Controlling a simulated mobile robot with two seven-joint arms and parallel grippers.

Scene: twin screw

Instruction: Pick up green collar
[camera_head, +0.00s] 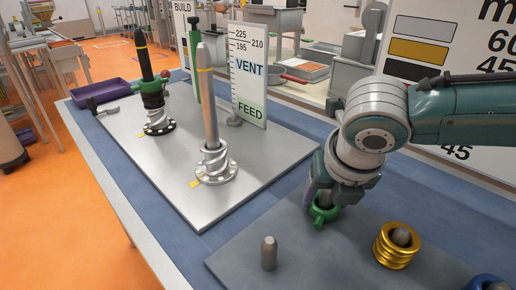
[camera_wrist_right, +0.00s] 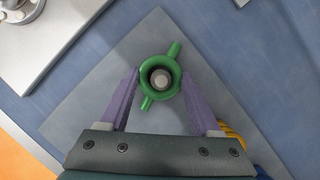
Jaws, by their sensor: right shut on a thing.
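The green collar (camera_head: 319,221) is a ring with side handles, low over the grey plate at the right. In the right wrist view the collar (camera_wrist_right: 147,85) surrounds the round top of a grey peg (camera_wrist_right: 161,78). My right gripper (camera_head: 322,203) points down at it from above. Its purple fingers (camera_wrist_right: 159,92) are on either side of the collar and are shut on it. I cannot tell whether the collar rests on the plate or is slightly raised. My left gripper is in neither view.
A bare grey peg (camera_head: 269,254) and gold rings (camera_head: 396,252) around another peg stand on the grey plate (camera_head: 330,262). A blue ring (camera_head: 484,283) is at the lower right. Two tall screws, silver (camera_head: 209,110) and black (camera_head: 145,65), stand on a silver board (camera_head: 255,165) behind, by an upright gauge sign (camera_head: 248,75).

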